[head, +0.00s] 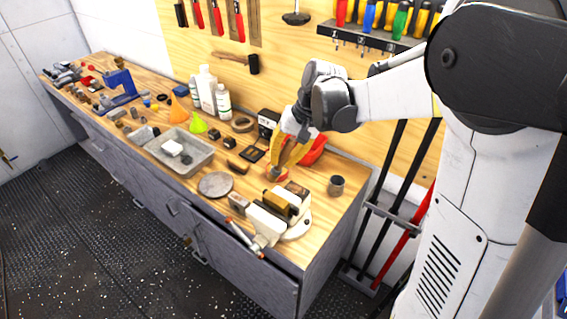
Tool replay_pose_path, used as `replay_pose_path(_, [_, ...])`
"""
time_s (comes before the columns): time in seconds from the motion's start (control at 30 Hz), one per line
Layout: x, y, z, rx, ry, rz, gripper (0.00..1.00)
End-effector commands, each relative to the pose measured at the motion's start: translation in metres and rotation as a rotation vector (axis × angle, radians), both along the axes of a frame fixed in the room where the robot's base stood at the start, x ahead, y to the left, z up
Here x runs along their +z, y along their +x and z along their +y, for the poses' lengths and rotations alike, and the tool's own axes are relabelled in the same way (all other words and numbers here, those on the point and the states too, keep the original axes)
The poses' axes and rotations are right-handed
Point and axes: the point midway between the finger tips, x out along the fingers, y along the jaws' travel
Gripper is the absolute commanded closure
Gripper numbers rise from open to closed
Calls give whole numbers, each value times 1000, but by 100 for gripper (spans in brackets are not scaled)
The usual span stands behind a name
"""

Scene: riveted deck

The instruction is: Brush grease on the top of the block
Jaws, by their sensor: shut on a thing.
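A white vise (266,222) stands at the bench's front right corner. A brass-coloured block (279,201) sits between its jaws, with its top showing. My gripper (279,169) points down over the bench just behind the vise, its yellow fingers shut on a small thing. That thing is mostly hidden by the fingers; it may be the brush, but I cannot make out its shape. A small reddish round item (277,175) shows right at the fingertips; I cannot tell if it is the grease tin. The gripper is apart from the block.
A red bowl (314,151) lies behind my gripper, and a dark cup (336,185) stands to the right. A grey tray (170,165), a round grey disc (215,185) and bottles (206,90) are to the left. A tool board (290,80) rises behind the bench.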

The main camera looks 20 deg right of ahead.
Motion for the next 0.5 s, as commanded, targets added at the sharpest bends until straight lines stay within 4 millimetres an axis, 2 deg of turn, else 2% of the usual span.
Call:
replay_pose_path(0.03, [8, 1, 1, 0, 0, 0, 100])
replay_pose_path(0.3, [30, 5, 3, 1, 0, 0, 100])
replay_pose_path(0.5, [34, 6, 4, 0, 0, 0, 100])
